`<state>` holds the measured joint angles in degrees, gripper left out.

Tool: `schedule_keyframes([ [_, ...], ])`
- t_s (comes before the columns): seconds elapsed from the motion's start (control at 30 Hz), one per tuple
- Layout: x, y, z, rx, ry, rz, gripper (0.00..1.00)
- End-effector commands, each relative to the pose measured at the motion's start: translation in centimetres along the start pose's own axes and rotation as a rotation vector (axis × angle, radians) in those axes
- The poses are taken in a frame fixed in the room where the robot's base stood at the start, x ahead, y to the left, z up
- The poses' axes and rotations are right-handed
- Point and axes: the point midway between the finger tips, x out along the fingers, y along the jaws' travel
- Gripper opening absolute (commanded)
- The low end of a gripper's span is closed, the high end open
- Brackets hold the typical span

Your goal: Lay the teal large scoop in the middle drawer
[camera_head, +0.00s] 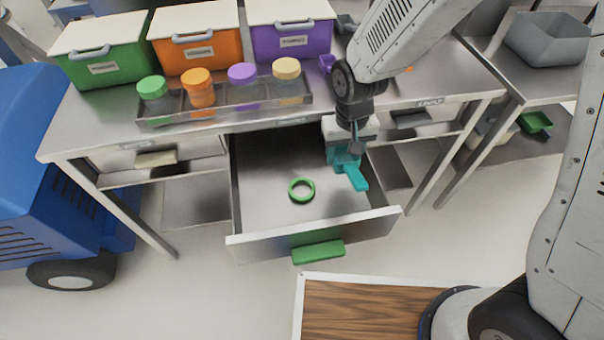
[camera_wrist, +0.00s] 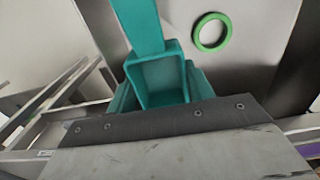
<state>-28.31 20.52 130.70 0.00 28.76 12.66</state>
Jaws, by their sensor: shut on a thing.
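The teal large scoop (camera_head: 357,179) is in my gripper (camera_head: 346,143), which is shut on it over the right part of the open middle drawer (camera_head: 262,189). In the head view its handle points down toward the drawer's front right. Whether the scoop touches the drawer floor I cannot tell. In the wrist view the teal scoop (camera_wrist: 160,80) fills the upper middle, in front of the dark gripper edge (camera_wrist: 165,122). Part of the scoop is hidden by the gripper. A green ring (camera_head: 301,190) lies on the drawer floor, left of the scoop; it also shows in the wrist view (camera_wrist: 212,32).
The drawer has a green handle (camera_head: 318,252). On the table above stand green, orange and purple bins (camera_head: 290,40) and a clear rack (camera_head: 225,108) of lidded jars. Closed drawers flank the open one. A blue vehicle (camera_head: 60,180) stands at the left. The drawer's left part is clear.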

Motion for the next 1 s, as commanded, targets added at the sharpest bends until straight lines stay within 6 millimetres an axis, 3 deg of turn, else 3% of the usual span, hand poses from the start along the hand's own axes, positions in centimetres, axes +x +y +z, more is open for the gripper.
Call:
schedule_keyframes([
  [0.2,4.0,-0.1,0.5,-0.008,-0.005,0.001,0.25],
  [0.63,9.4,-0.1,0.5,-0.007,-0.005,0.001,0.25],
  [1.0,10.2,-0.1,0.4,-0.007,0.0,0.0,0.25],
])
